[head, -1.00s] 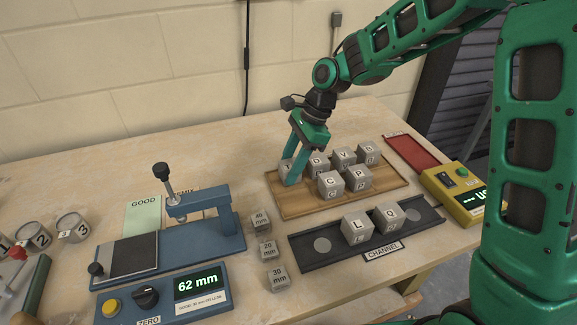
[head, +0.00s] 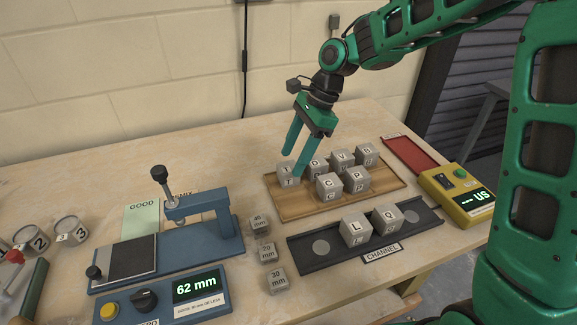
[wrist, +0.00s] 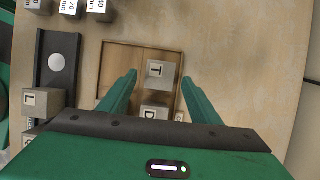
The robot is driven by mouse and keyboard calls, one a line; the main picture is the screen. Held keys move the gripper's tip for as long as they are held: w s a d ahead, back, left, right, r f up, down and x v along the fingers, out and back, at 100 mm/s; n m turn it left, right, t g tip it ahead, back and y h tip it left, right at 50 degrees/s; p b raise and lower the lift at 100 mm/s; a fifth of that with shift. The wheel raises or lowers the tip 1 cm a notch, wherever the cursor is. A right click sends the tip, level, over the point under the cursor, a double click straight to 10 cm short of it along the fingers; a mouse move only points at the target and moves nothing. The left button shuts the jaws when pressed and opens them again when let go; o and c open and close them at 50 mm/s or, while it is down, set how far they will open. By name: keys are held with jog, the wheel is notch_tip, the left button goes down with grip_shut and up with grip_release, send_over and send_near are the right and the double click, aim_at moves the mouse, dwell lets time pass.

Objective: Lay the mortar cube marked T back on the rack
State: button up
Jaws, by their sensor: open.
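The grey mortar cube marked T (head: 287,175) rests on the wooden rack (head: 290,208) at its back left corner. It also shows in the wrist view (wrist: 157,74), between and beyond the fingers. My gripper (head: 295,162) is open and empty above the T cube, its fingers apart on either side and clear of it. Other lettered cubes stand on the rack, among them the C cube (head: 329,187) and the P cube (head: 357,180).
A dark channel (head: 305,253) in front of the rack holds the L cube (head: 355,229) and the Q cube (head: 387,219). A blue gauge (head: 215,235) and several small mm blocks (head: 268,252) stand left. A red tray (head: 412,155) and yellow box (head: 455,195) are right.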

jog(key=v, duration=0.7)
jog(key=shift+r, duration=0.2)
jog(key=shift+d, duration=0.1)
jog(key=s+d+n+t+h, duration=0.1)
jog(key=s+d+n+h, duration=0.1)
jog(key=s+d, duration=0.65)
jog(key=s+d+n+t+h, duration=0.1)
jog(key=s+d+n, duration=0.15)
jog(key=d, duration=1.15)
jog(key=s+d+f+n, duration=0.1)
jog(key=s+d+n, duration=0.1)
jog(key=s+d, duration=0.3)
jog(key=s+d+f+n+g+h, duration=0.1)
jog(key=s+d, duration=0.4)
jog(key=s, duration=0.8)
jog(key=shift+s+d+f+n, duration=0.25)
jog(key=shift+s+f+n, duration=0.2)
jog(key=shift+f, duration=0.4)
